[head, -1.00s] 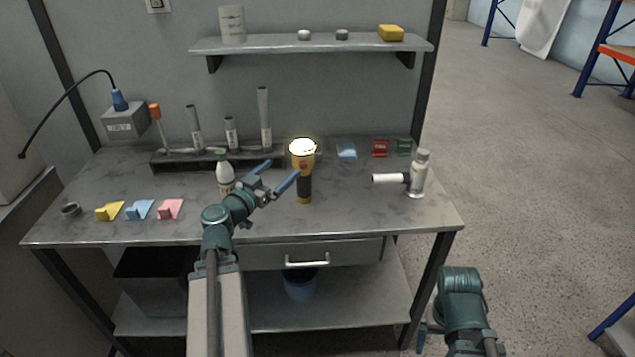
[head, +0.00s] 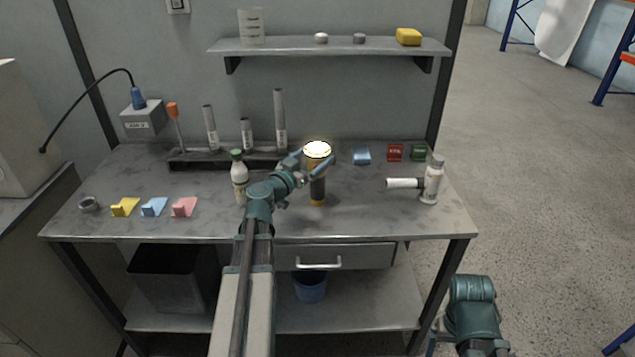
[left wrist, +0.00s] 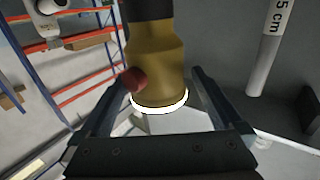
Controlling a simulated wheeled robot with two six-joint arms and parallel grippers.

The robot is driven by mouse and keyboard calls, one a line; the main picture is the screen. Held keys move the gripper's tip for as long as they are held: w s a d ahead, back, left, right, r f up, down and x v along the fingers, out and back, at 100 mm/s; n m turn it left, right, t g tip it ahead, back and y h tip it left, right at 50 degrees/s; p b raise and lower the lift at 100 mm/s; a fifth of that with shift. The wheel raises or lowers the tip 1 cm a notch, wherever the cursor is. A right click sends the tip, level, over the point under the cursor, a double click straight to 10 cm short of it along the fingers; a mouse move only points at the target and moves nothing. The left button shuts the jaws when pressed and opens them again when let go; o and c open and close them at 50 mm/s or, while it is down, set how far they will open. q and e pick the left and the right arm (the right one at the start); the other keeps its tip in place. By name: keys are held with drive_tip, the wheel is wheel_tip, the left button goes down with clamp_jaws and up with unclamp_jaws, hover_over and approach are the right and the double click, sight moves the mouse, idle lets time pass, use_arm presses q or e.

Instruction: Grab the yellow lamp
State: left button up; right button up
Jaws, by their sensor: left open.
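The yellow lamp (head: 317,151) stands upright on the workbench, with a lit white top, a yellow head and a dark handle. My left gripper (head: 308,165) is open at the lamp, with a finger on either side of its head. In the left wrist view, the lamp (left wrist: 156,58) appears upside down between the two spread fingers, with a red button on its side. I cannot tell whether a finger touches it. My right arm shows at the lower right, away from the bench; its jaws are not clear.
A white bottle with a green cap (head: 239,180) stands close to the left of my left arm. A rack (head: 190,162) with upright tubes is behind. A bottle with a white side tube (head: 431,182) stands to the right. A shelf (head: 330,47) hangs above.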

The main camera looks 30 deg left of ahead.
use_arm(q)
drive_tip(key=w, duration=0.4)
drive_tip(key=shift+w+d, duration=0.25)
drive_tip(key=shift+w, duration=0.05)
drive_tip(key=shift+s, duration=0.1)
clamp_jaws()
